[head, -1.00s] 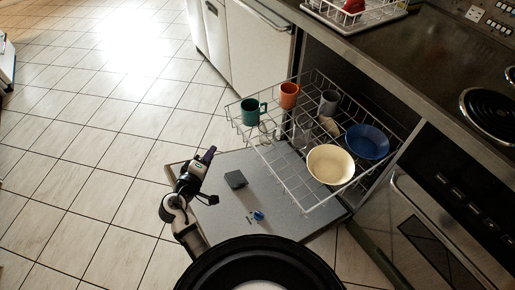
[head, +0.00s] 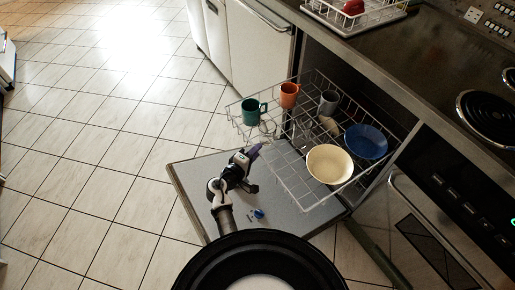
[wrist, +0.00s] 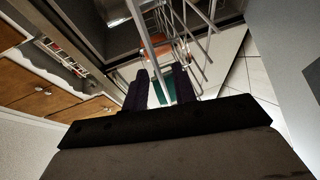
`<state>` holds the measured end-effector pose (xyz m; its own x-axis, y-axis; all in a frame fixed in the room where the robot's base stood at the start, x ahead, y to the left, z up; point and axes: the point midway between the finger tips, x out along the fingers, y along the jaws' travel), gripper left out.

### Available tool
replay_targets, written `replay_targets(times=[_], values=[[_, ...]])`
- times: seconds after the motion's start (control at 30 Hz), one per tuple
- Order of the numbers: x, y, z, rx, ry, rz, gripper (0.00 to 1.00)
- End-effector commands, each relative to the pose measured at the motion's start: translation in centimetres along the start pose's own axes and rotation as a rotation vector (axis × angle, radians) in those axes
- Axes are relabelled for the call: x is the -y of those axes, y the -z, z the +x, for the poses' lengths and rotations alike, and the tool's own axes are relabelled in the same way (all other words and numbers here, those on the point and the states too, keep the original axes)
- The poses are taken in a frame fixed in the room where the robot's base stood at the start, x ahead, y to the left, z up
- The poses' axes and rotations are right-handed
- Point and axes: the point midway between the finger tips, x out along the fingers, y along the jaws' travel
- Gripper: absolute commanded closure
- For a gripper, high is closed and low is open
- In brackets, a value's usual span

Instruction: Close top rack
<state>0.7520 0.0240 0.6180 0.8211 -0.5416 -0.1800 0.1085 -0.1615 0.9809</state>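The top rack (head: 296,190) is a wire basket pulled out of the dishwasher over its lowered door (head: 190,175). It holds a green mug (head: 251,110), an orange mug (head: 289,95), a grey mug (head: 328,102), a cream bowl (head: 329,164) and a blue bowl (head: 366,141). My gripper (head: 254,150) is beside the rack's outer front edge, above the door. In the wrist view, my gripper's dark fingers (wrist: 160,82) are apart, with a pale rack wire (wrist: 150,45) running ahead between them. I cannot tell whether they touch it.
The counter (head: 420,60) with a white dish rack (head: 358,17) and a coil burner (head: 490,118) lies above and right. An oven (head: 450,200) stands right of the dishwasher. White cabinets (head: 255,45) stand beyond it. Tiled floor (head: 90,150) on the left is free.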

Motion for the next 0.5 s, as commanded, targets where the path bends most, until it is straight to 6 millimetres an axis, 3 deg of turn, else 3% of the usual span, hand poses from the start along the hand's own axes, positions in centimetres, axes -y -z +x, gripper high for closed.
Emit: replay_targets(times=[0.2,0.47,0.5], values=[[0.0,0.0,1.5,-0.001,0.0,0.0,0.73],[0.0,0.0,1.6,-0.001,0.0,0.001,0.73],[0.0,0.0,1.6,-0.001,0.0,0.001,0.77]])
